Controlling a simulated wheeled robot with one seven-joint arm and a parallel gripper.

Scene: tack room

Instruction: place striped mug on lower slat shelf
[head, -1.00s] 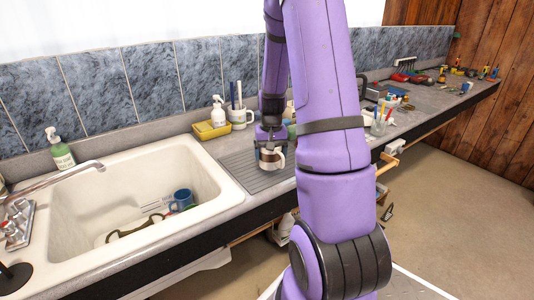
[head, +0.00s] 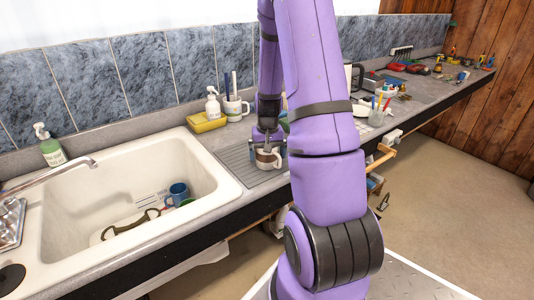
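The striped mug (head: 268,159), white with a brown band, is at the grey ribbed drainboard (head: 240,168) right of the sink. My gripper (head: 267,147) points down at the mug from above, its fingers at the mug's rim. The fingers are small and dark here, so I cannot tell whether they grip it or whether the mug touches the board. Only a bit of wooden edge (head: 243,231) shows under the counter, perhaps part of the slat shelf; most of that space is hidden by the counter and my arm.
The sink (head: 95,170) holds a blue mug (head: 178,193) and other dishes. A yellow sponge holder (head: 207,122), a soap bottle (head: 213,103) and a white mug with tall items (head: 236,109) stand behind the drainboard. A wooden bar (head: 381,158) sticks out from the counter front.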

